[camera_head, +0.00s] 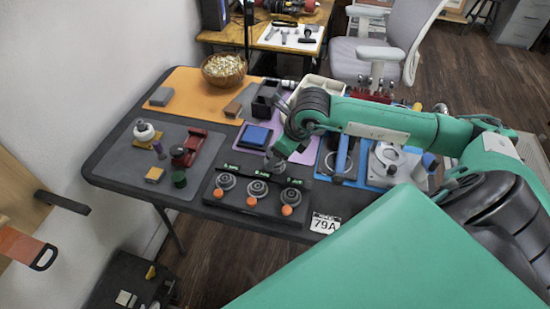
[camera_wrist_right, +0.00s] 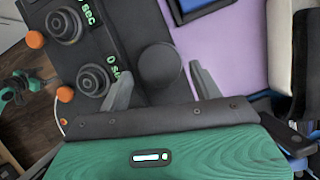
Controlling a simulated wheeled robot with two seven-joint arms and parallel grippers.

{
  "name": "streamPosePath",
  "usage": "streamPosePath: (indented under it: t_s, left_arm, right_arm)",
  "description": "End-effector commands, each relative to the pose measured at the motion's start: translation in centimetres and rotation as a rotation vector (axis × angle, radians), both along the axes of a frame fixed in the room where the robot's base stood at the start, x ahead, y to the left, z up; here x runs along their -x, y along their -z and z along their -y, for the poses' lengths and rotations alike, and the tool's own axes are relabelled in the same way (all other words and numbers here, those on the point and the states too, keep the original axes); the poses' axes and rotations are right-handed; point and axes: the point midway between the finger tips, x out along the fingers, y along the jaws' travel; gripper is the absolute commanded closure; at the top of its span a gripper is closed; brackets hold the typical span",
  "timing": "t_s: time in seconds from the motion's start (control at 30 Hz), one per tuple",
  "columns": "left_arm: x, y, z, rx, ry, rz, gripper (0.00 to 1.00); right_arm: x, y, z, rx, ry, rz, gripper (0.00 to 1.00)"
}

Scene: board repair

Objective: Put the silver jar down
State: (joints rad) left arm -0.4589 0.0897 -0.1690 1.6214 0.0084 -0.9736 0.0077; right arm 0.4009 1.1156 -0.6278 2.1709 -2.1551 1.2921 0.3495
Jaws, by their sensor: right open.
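The silver jar shows in the right wrist view as a plain dark-grey round top (camera_wrist_right: 158,66), seen from above. It stands at the edge of the black panel with dials (camera_wrist_right: 110,30), beside the purple mat (camera_wrist_right: 220,50). My right gripper (camera_wrist_right: 162,88) is open, with one finger on each side of the jar and visible space beside the fingers. In the head view my right gripper (camera_head: 277,157) reaches down just behind the black panel (camera_head: 237,203), and the jar is hard to tell apart from it there. My left gripper is not in view.
On the left, a grey mat (camera_head: 125,180) holds a red vise-like tool (camera_head: 187,148) and small parts. A blue box (camera_head: 255,137) stands close to the right gripper. A bowl (camera_head: 224,68) sits at the back. Blue trays (camera_head: 340,172) lie right, partly under my arm.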

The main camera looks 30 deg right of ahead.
Motion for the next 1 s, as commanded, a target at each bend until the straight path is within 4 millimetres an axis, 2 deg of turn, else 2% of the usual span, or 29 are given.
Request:
streamPosePath:
  t_s: [0.2, 0.5, 0.7, 1.0]
  left_arm:
    - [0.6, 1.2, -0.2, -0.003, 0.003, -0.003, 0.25]
    - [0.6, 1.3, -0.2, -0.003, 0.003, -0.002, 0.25]
    - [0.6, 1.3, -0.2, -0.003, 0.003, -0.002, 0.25]
    - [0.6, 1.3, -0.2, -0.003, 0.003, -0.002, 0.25]
  right_arm:
    - [-1.3, 2.5, -0.5, -0.001, 0.001, -0.001, 0.35]
    - [-1.4, 3.0, -0.6, 0.0, -0.001, 0.001, 0.35]
    - [-1.4, 3.0, -0.6, 0.0, 0.0, 0.001, 0.73]
    - [-1.5, 2.7, -0.6, 0.0, -0.001, 0.002, 0.73]
